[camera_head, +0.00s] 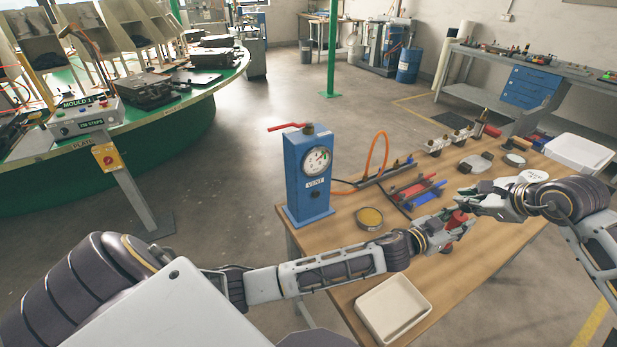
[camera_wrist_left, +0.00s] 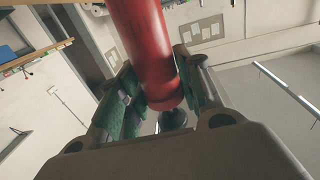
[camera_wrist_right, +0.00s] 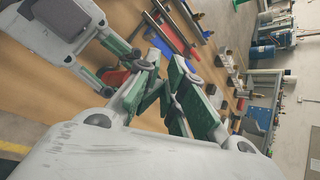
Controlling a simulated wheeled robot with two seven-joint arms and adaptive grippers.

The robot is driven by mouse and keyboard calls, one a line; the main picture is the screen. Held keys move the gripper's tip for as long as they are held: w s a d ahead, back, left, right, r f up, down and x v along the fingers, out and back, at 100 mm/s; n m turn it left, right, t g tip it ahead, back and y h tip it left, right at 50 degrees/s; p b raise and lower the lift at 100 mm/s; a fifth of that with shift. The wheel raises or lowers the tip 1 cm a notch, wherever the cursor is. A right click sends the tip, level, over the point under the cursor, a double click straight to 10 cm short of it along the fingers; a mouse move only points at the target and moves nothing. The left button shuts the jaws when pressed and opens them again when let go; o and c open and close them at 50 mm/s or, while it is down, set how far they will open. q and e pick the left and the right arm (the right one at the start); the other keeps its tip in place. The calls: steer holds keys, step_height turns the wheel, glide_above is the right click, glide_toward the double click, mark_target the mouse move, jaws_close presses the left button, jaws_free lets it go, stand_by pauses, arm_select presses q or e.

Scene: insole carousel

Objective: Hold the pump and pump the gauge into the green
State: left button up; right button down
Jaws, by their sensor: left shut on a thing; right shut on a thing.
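The pump has a red barrel (camera_head: 457,218) and stands over the right part of the wooden table. My left gripper (camera_head: 440,236) is shut around it. The left wrist view shows the red barrel (camera_wrist_left: 147,50) between the green-padded fingers (camera_wrist_left: 160,108). My right gripper (camera_head: 474,204) is closed just above, at the pump's top end. In the right wrist view its fingers (camera_wrist_right: 172,92) are close together, and what they grip, seemingly the pump handle, is mostly hidden. The round white gauge (camera_head: 317,161) sits on a blue box (camera_head: 307,195) marked VENT. Its needle is too small to read.
A yellow-filled round tin (camera_head: 369,217), red and blue tools (camera_head: 420,190) and metal parts (camera_head: 476,162) lie on the table. A cream tray (camera_head: 393,308) is at the front, a white tray (camera_head: 578,152) at the back right.

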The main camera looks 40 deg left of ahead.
arm_select(q)
steer(key=shift+f, duration=0.15)
arm_select(e)
steer(key=shift+r, duration=1.3)
steer(key=shift+a+r, duration=0.1)
arm_select(q)
steer(key=shift+s+f, duration=0.1)
steer(key=shift+f, duration=0.05)
steer(key=o, duration=1.2)
steer(key=shift+o, duration=0.2)
steer(key=shift+r, duration=0.2)
steer(key=v, duration=1.2)
steer(key=shift+f, duration=0.1)
